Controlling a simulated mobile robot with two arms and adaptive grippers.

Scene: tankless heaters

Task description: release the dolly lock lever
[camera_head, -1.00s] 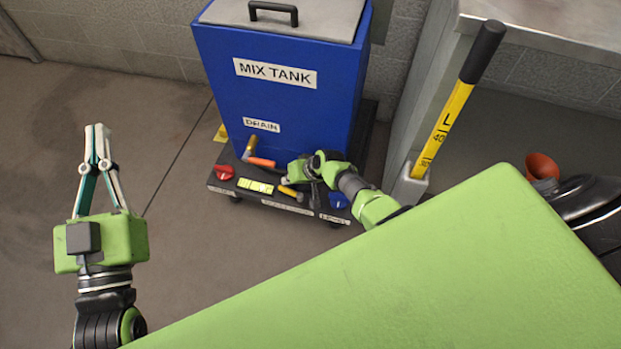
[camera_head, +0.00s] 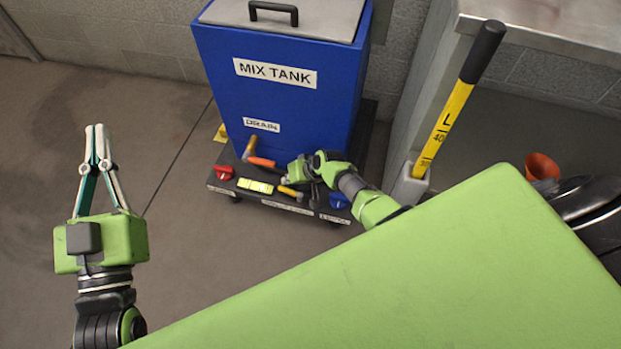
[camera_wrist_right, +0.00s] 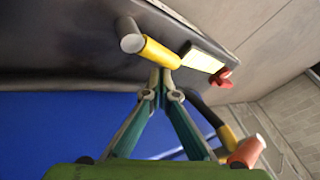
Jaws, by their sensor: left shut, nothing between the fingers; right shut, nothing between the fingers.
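The black dolly (camera_head: 316,209) stands under the blue mix tank (camera_head: 275,95). A yellow-handled piece (camera_head: 290,192) sits at its front edge; in the right wrist view this yellow handle (camera_wrist_right: 160,53) has a grey round end. A red knob (camera_head: 224,172) is at the dolly's left corner and a blue knob (camera_head: 339,200) at its right. I cannot tell which is the lock lever. My right gripper (camera_wrist_right: 160,78) is shut and empty, fingertips close to the yellow handle; contact is unclear. My left gripper (camera_head: 96,130) is shut and empty above the floor at left.
An orange-handled drain valve (camera_head: 262,162) projects from the tank near my right gripper. A yellow-green block (camera_head: 255,186) lies on the dolly's front. A yellow post with a black grip (camera_head: 448,120) stands at right beside a metal bench (camera_head: 540,25). The left floor is clear.

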